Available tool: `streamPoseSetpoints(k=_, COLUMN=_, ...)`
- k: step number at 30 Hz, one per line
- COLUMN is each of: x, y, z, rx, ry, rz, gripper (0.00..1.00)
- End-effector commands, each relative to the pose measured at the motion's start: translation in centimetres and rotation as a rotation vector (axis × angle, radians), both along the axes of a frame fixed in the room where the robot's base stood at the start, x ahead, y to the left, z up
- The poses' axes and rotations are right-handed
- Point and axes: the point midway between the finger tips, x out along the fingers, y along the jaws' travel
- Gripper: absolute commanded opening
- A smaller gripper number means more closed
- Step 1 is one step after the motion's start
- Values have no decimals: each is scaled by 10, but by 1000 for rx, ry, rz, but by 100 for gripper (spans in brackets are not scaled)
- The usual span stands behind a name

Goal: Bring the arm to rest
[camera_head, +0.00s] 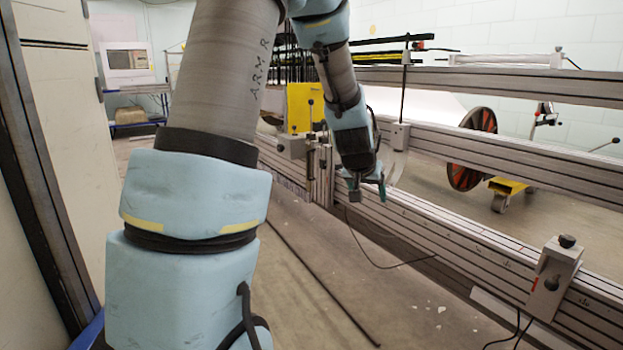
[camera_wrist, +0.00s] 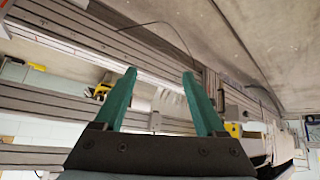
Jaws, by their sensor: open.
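My arm rises at the left of the head view and bends over toward the loom frame. My gripper (camera_head: 368,191) hangs at the arm's end, close to the grey slotted rails (camera_head: 440,228); I cannot tell the exact gap. In the wrist view my gripper (camera_wrist: 158,75) shows two green fingers standing apart with nothing between them. Behind the fingers are rails and a pale fringe of threads (camera_wrist: 170,103).
A clamp block (camera_head: 553,277) sits on the lower rail at the right. A yellow box (camera_head: 304,107) stands behind my arm. A wheeled roll with a red disc (camera_head: 472,148) is beyond the rails. Cables and a rod lie on the floor. A tall panel (camera_head: 65,130) borders the left.

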Motion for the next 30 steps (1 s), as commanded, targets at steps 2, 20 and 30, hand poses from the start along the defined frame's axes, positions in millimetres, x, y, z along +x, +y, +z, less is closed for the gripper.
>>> streamPoseSetpoints(k=2, x=-29, y=51, z=-9, rx=37, ry=96, rz=54, gripper=73)
streamPoseSetpoints(k=20, x=-199, y=210, z=-8, rx=181, ry=528, rz=297, gripper=73)
streamPoseSetpoints(k=30, x=-198, y=209, z=78, rx=180, ry=526, rz=294, gripper=73)
